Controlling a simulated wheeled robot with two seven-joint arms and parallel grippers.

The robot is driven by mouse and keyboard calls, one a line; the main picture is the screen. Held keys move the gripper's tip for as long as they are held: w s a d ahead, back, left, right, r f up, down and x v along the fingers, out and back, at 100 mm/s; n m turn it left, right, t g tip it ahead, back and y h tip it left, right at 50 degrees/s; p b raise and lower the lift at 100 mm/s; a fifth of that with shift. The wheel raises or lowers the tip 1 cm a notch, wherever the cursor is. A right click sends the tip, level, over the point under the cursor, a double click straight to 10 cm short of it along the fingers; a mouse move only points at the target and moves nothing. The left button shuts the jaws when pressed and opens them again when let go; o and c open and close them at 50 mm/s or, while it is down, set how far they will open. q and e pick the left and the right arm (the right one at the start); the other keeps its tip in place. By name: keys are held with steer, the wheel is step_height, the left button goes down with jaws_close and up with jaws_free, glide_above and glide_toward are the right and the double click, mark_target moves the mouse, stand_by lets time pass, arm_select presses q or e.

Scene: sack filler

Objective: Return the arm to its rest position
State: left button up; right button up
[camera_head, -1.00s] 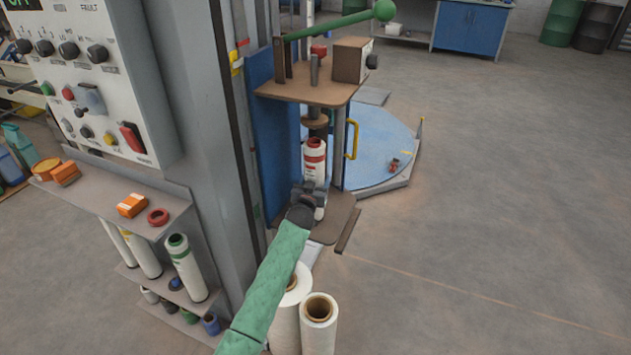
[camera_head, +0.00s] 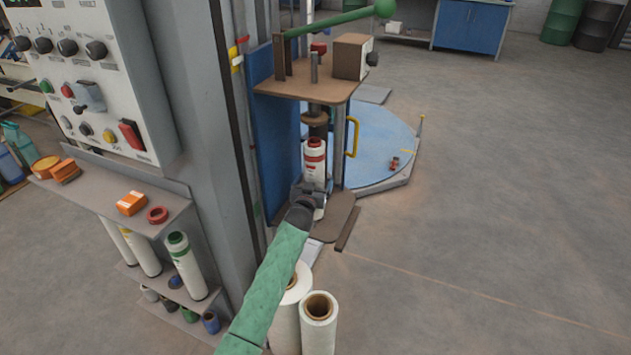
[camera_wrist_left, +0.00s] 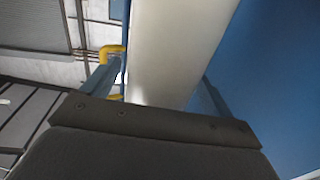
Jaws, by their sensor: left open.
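My left arm, in a green sleeve, reaches in from the lower left of the head view. Its gripper (camera_head: 311,192) is at a white cylinder with red bands (camera_head: 314,160), which stands upright in the press-like station (camera_head: 305,88). In the left wrist view the two fingers of the gripper (camera_wrist_left: 155,88) are spread, one on each side of the white cylinder (camera_wrist_left: 172,50). The jaws are open around it; whether a finger touches it I cannot tell. The cylinder's lower part is partly hidden by the gripper. My right gripper is in neither view.
A grey column and control panel (camera_head: 88,80) stand at the left. Below is a shelf (camera_head: 95,190) with white cylinders, an orange box (camera_head: 131,203) and a red ring (camera_head: 158,215). Rolls (camera_head: 318,325) stand beside my arm. The floor to the right is clear.

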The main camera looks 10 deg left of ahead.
arm_select(q)
steer(key=s, duration=0.6)
steer(key=shift+s+b, duration=0.35)
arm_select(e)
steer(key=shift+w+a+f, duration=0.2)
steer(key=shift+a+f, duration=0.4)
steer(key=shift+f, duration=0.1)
arm_select(q)
steer(key=s+d+f+g+p, duration=0.1)
steer(key=s+f+g, duration=0.2)
steer(key=s, duration=1.5)
steer(key=s+d+f+m+g+p, duration=0.1)
steer(key=s+g, duration=0.6)
steer(key=s, duration=1.1)
steer(key=s+d+f+m+g+h+p, duration=0.1)
steer(key=s+f+g, duration=0.4)
steer(key=s, duration=1.3)
steer(key=shift+d+f+g+p, duration=0.35)
steer(key=shift+d+p, duration=0.2)
steer(key=shift+d, duration=0.45)
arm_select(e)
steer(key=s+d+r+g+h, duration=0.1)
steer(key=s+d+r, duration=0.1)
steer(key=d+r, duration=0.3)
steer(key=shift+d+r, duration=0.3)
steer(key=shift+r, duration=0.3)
